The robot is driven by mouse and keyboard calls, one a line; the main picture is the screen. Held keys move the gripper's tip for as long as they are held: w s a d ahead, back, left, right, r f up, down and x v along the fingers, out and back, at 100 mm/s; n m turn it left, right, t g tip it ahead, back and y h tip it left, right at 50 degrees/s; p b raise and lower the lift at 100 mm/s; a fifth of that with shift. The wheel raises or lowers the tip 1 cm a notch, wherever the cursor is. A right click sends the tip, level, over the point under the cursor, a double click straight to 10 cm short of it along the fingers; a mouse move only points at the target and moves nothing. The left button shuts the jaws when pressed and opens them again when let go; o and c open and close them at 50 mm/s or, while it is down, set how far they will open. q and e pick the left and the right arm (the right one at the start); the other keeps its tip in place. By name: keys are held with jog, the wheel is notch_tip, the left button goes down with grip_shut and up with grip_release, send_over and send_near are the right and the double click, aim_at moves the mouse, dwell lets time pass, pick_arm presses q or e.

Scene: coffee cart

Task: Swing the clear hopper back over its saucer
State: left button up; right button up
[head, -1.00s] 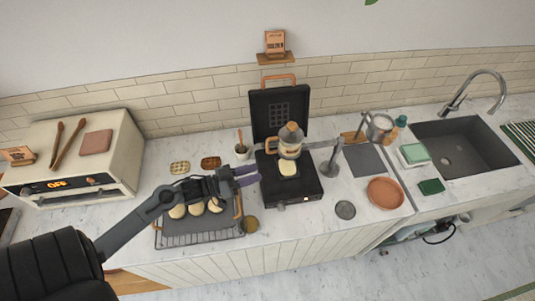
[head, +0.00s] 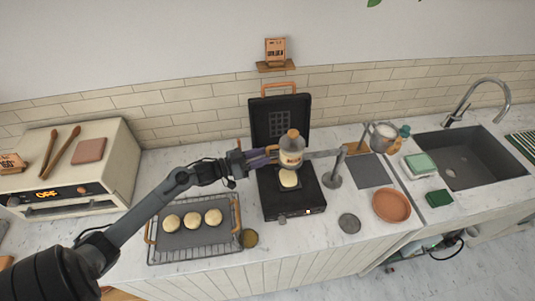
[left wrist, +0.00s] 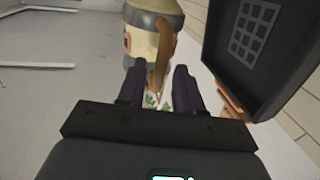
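The clear hopper (head: 291,150), a jar with a tan lid and pale contents, hangs on a swing arm (head: 318,154) from a grey post (head: 333,172). It is above the open black waffle iron (head: 291,200). My left gripper (head: 264,157) is at the hopper's left side. In the left wrist view my fingers (left wrist: 158,90) are apart, on either side of the hopper's tan handle (left wrist: 160,58); contact cannot be told. A terracotta saucer (head: 391,205) and a small grey disc (head: 349,223) lie right of the iron; which belongs to the hopper is unclear. My right gripper is not in view.
The iron's raised lid (head: 280,119) stands close behind the hopper. A metal pot (head: 383,136) hangs at the right, near the sink (head: 465,155).

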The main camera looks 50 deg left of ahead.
pick_arm(q)
jog(key=shift+x, duration=1.35)
grip_shut()
